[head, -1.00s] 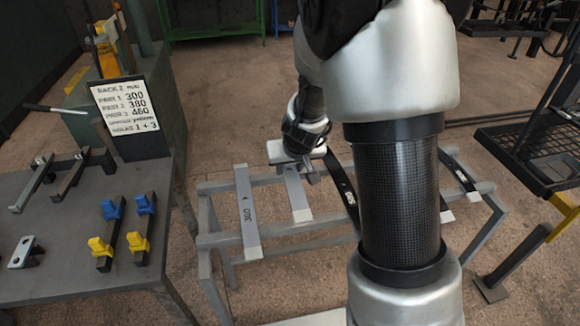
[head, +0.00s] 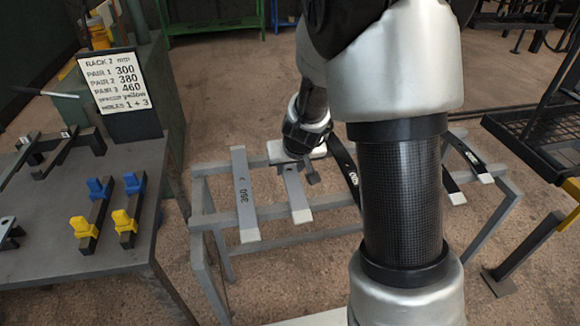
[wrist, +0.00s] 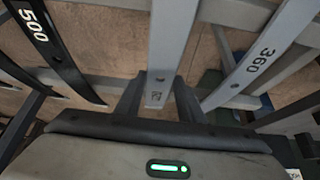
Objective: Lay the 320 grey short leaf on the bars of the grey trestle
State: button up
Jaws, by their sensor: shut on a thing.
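The grey short leaf (head: 297,193) lies across the grey trestle (head: 330,206), between a grey leaf marked 360 and a black leaf. In the head view my gripper (head: 302,168) is over the far part of the leaf, partly hidden by my wrist.
The 360 leaf (head: 243,190) lies to the left on the trestle. Black leaves (head: 468,160) lie to the right, partly behind my arm. A dark table (head: 50,265) at left holds blue and yellow clamped blocks and a sign (head: 118,80). A black rack (head: 545,150) stands at right.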

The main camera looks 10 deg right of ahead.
jog(key=shift+w+f, duration=0.1)
dwell(0.3)
jog(key=o, duration=1.4)
jog(key=shift+f, duration=0.15)
jog(key=p+v, duration=1)
jog(key=v, duration=0.7)
jog(key=shift+s+r, duration=0.2)
jog(key=shift+r, duration=0.1)
